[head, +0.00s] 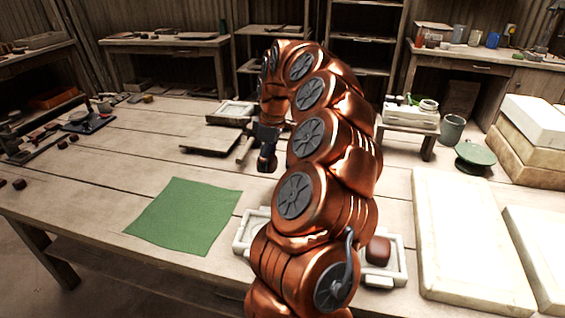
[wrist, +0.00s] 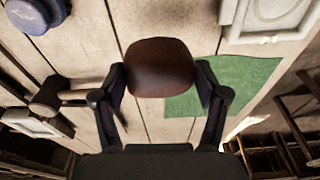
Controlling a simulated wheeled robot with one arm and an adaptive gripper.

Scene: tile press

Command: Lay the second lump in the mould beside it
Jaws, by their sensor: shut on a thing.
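My gripper (wrist: 160,82) is shut on a brown clay lump (wrist: 160,68), held between its two fingers in the wrist view. Another brown lump (head: 378,250) sits in a white mould (head: 398,272) at the front, right of my arm. A white mould part (head: 243,238) shows left of my arm; my arm hides the stretch between them. A pale mould (wrist: 240,36) with a raised pattern shows at the wrist view's upper right, apart from the held lump.
The green cloth (head: 185,215) lies flat at the front left. A mallet (wrist: 48,97) lies left of the gripper in the wrist view. A flat board (head: 210,143) and a framed tray (head: 230,112) lie behind. Pale slabs (head: 465,240) take up the right side.

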